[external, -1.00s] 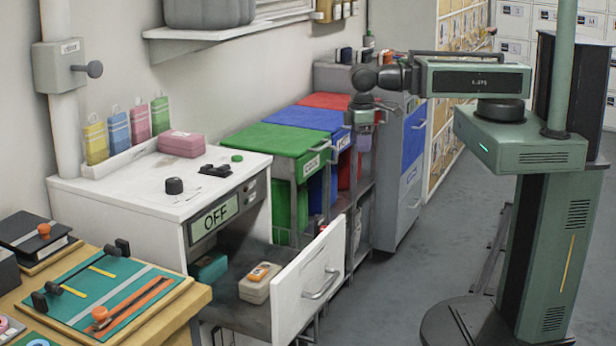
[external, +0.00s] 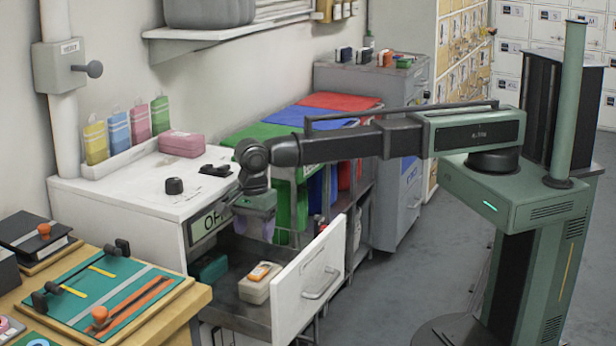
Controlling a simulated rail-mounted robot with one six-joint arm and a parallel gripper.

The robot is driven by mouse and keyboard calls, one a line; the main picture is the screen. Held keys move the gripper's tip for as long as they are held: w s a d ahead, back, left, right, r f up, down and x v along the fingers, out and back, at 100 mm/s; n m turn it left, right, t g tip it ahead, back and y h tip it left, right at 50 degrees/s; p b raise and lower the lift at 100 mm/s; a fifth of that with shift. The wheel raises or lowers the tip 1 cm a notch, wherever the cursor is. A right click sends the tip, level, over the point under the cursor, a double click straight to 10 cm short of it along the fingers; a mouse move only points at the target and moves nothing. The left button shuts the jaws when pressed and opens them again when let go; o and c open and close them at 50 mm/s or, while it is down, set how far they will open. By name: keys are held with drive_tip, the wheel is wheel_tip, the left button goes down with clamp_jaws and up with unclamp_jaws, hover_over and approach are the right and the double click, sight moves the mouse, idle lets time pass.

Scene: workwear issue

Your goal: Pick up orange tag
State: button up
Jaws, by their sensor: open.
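A small orange piece (external: 260,271), which looks like the orange tag, lies on top of a beige box (external: 257,289) inside the open white drawer (external: 313,283). My gripper (external: 254,228) points down over the back part of the drawer, above the box and a little to its left. It is open and apart from the tag. Its fingers are small and partly blurred here, and I cannot make out anything held.
A white cabinet (external: 110,205) with an OFF sign stands at the left of the drawer. A teal box (external: 210,268) lies at the drawer's left. Green, blue and red bins stand behind my arm. The drawer's raised front panel borders the right side.

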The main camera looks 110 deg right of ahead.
sight(258, 271)
drive_tip(key=f+b, duration=1.1)
drive_tip(key=shift+s+f, duration=0.1)
drive_tip(key=shift+s, duration=0.1)
drive_tip(key=shift+r, duration=0.2)
drive_tip(key=c, duration=1)
